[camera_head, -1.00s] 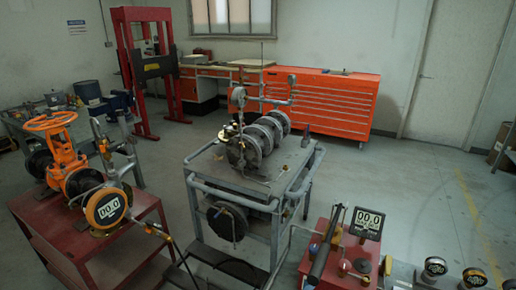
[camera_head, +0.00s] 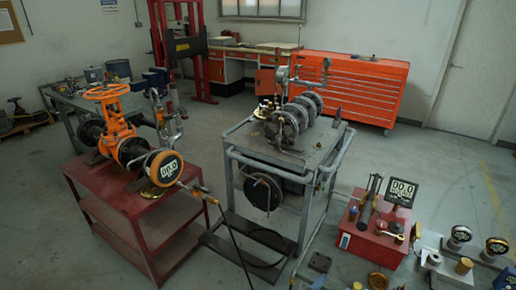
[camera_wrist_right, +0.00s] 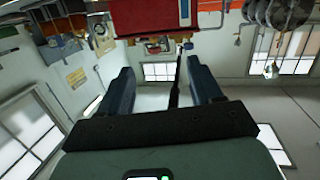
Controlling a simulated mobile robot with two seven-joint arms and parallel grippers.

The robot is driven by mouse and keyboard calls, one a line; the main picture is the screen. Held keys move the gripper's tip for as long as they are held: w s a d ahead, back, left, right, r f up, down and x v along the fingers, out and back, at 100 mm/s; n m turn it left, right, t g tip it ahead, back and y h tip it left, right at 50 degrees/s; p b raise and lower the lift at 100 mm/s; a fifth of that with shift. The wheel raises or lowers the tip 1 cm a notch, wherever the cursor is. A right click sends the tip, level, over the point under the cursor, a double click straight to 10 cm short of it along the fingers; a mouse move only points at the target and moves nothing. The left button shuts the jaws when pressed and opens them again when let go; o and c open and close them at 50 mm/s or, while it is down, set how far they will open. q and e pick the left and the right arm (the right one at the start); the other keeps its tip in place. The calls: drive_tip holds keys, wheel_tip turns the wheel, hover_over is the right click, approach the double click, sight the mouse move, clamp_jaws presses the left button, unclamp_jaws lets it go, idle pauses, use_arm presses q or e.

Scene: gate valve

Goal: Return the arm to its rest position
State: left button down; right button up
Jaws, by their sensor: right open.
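My right gripper (camera_wrist_right: 162,80) shows in the right wrist view with its two dark blue fingers spread apart. No held object can be made out between them. A thin dark rod (camera_wrist_right: 175,88) shows in the gap, and I cannot tell how far off it is. Neither gripper shows in the head view. The orange gate valve (camera_head: 108,118) with its orange handwheel (camera_head: 107,91) stands on a red stand (camera_head: 118,190) at the left of the head view. A round digital gauge (camera_head: 164,168) reading 00.0 is on its near side.
A grey metal cart (camera_head: 262,168) with a flanged pipe assembly (camera_head: 296,118) stands mid-view. A red box (camera_head: 362,240) with a square display (camera_head: 401,190) is at the lower right, beside several small gauges. An orange drawer cabinet (camera_head: 350,85) stands behind. Grey floor is clear at right.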

drive_tip(key=s+f+n+g+y, duration=0.2)
drive_tip(key=s+f+g+y, duration=0.15)
drive_tip(key=f, duration=0.75)
drive_tip(key=s+f+n+g+y, duration=0.15)
drive_tip(key=s+f+y, duration=0.3)
drive_tip(key=f, duration=0.65)
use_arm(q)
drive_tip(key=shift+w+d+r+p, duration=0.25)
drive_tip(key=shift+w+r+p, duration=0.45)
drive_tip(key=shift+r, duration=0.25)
use_arm(e)
drive_tip(key=s+a+f+g+y, duration=0.3)
drive_tip(key=s+g, duration=0.1)
drive_tip(key=s, duration=0.6)
drive_tip(key=s+a+f+g+y, duration=0.3)
drive_tip(key=s+a+g+y, duration=0.1)
drive_tip(key=s, duration=0.6)
drive_tip(key=shift+s+a+f, duration=0.2)
drive_tip(key=shift+f, duration=0.2)
drive_tip(key=shift+d, duration=0.1)
